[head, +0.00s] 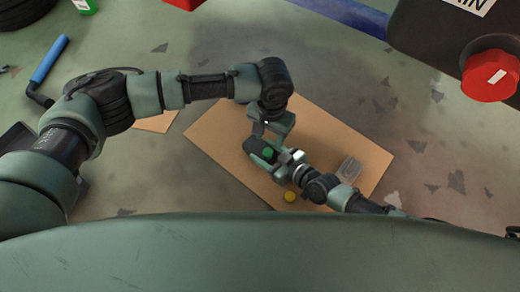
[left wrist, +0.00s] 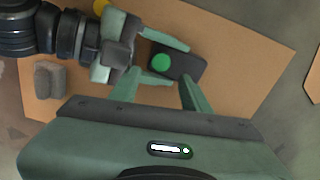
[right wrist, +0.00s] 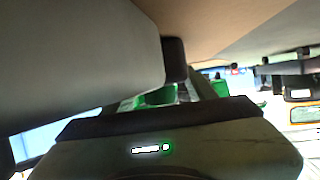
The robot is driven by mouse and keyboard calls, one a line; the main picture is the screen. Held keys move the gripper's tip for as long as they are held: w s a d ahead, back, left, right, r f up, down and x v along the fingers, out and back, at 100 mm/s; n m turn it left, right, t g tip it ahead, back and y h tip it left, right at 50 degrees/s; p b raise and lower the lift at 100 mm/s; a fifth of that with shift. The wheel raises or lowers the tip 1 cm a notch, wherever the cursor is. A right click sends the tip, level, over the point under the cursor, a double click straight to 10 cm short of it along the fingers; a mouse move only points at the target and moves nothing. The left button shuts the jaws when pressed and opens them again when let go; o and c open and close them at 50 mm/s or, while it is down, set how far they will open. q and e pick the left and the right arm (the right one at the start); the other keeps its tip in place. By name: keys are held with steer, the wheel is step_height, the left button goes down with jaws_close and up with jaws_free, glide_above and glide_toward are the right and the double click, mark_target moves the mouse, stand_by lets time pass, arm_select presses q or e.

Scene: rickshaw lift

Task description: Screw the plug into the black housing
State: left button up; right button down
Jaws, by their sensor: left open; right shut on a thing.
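The black housing (head: 251,145) is over the brown board, held between the fingers of my right gripper (head: 281,160). In the left wrist view the housing (left wrist: 193,66) lies between the right gripper's two fingers. The round green plug (head: 268,153) shows at the housing's face, also in the left wrist view (left wrist: 161,63); how deep it sits cannot be told. My left gripper (left wrist: 160,82) is open, its fingers apart on either side below the plug and apparently not closed on it. In the right wrist view green (right wrist: 158,97) shows between the fingers, largely hidden.
The brown board (head: 225,125) lies on the worn floor. A yellow round thing (head: 290,197) and a small grey transparent container (head: 349,168) are on its near and right parts. A dark box with a red knob (head: 490,76) is at the upper right. A blue-handled tool (head: 49,60) lies left.

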mark_target(268, 152)
arm_select(q)
steer(key=shift+a+m, duration=0.15)
steer(key=shift+m, duration=0.15)
steer(key=shift+f, duration=0.1)
steer(key=shift+f, duration=3.95)
steer(key=shift+c, duration=0.4)
jaws_close()
steer(key=m, duration=0.3)
steer(key=shift+m, duration=0.4)
steer(key=m, duration=0.4)
steer(key=shift+m, duration=0.3)
steer(key=shift+o, duration=1.1)
jaws_free()
